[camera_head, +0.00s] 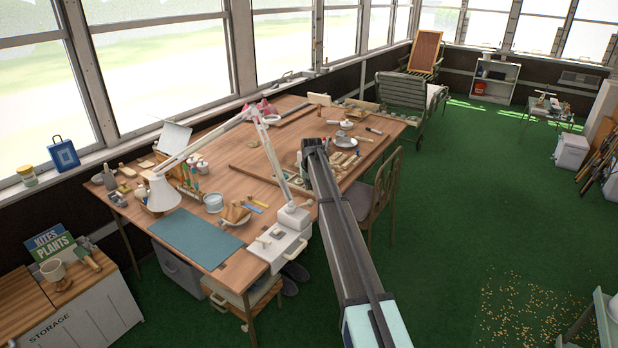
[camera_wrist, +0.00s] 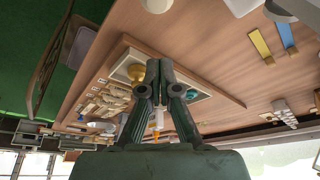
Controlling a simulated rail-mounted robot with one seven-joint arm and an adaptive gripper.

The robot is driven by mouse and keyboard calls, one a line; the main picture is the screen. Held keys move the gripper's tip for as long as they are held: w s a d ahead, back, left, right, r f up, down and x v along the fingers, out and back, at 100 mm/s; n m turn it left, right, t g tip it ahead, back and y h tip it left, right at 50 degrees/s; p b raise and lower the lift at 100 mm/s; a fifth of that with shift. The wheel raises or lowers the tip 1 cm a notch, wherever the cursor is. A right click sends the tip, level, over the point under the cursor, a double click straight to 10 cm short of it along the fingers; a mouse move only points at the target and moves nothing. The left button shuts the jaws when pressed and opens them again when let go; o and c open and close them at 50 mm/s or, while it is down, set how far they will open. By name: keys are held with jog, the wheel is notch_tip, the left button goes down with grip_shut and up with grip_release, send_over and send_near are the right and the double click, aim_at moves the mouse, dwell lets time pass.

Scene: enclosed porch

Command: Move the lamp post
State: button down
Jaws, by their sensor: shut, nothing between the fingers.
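A white jointed desk lamp stands at the table's near edge. Its slim upright post (camera_head: 274,165) rises from a pale base (camera_head: 294,216), and its long arm reaches left to a white shade (camera_head: 163,192). In the head view my arm crosses right of the lamp, with my gripper (camera_head: 312,148) at its far end over the table, apart from the post. In the wrist view my gripper (camera_wrist: 160,68) has its dark fingers together, with nothing visible between them. A pale rounded part (camera_wrist: 285,9) at the top right may be the lamp's base.
A wooden table (camera_head: 245,180) carries many small items, including a blue mat (camera_head: 195,238). The wrist view shows a wooden-framed tray (camera_wrist: 205,80) of small pieces behind my fingers. A chair (camera_head: 376,190) stands right of the table. Green floor lies open further right.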

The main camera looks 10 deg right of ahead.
jog(key=s+f+p, duration=0.2)
jog(key=s+f, duration=0.1)
jog(key=shift+f, duration=0.1)
dwell(0.4)
